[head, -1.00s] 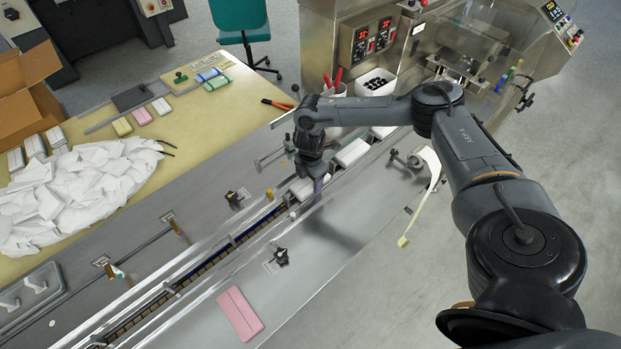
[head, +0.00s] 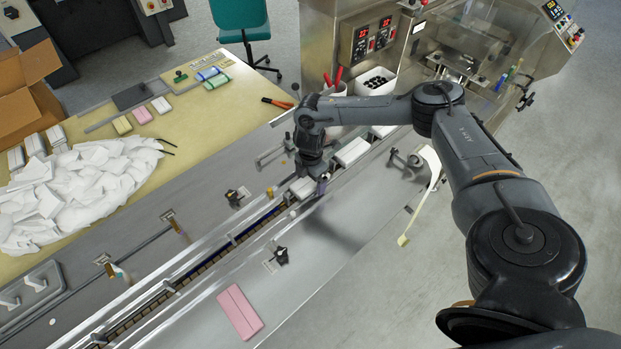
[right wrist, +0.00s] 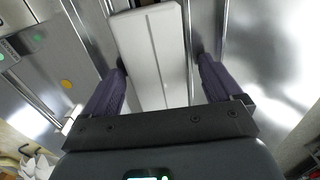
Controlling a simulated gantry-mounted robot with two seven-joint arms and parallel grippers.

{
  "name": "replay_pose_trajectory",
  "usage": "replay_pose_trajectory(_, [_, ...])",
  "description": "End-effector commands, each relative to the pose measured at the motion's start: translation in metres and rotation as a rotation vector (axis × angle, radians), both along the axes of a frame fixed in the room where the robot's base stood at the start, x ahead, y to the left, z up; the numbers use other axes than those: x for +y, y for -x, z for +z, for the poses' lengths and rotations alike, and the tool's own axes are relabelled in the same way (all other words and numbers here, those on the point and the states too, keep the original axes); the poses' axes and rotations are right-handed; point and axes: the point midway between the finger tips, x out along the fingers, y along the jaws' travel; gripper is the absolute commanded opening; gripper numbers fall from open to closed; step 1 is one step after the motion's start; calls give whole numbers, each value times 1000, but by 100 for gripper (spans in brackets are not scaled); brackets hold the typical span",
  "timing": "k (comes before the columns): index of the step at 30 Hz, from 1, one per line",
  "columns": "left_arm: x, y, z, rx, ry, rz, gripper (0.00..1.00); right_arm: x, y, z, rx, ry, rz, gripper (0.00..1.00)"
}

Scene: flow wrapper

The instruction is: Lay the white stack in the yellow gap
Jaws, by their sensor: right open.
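My right gripper (head: 314,182) is open, low over the conveyor channel in the head view. A white stack (head: 301,188) lies in the channel right at the gripper and is partly covered by it. In the right wrist view the white stack (right wrist: 152,55) extends up the picture between the two dark purple fingers of the right gripper (right wrist: 162,78). There is a visible gap on the right side; contact on the left is unclear. I cannot make out a yellow gap in the channel. My left gripper is not in view.
More white stacks (head: 352,151) lie farther along the channel toward the wrapping machine (head: 345,40). Rails (head: 160,282) border the conveyor. A pink stack (head: 240,312) lies on the near metal deck. A heap of white packs (head: 75,190) covers the left of the table.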

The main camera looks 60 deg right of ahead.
Motion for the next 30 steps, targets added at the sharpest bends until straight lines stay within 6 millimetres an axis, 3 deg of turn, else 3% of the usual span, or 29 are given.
replay_pose_trajectory(8, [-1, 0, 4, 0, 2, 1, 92, 0, -1, 23, -3, -1, -1, 92])
replay_pose_trajectory(21, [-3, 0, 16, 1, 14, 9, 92, 0, 0, 95, -1, 0, 0, 92])
replay_pose_trajectory(30, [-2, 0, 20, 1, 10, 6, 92, 0, 1, 108, 1, 0, 0, 92])
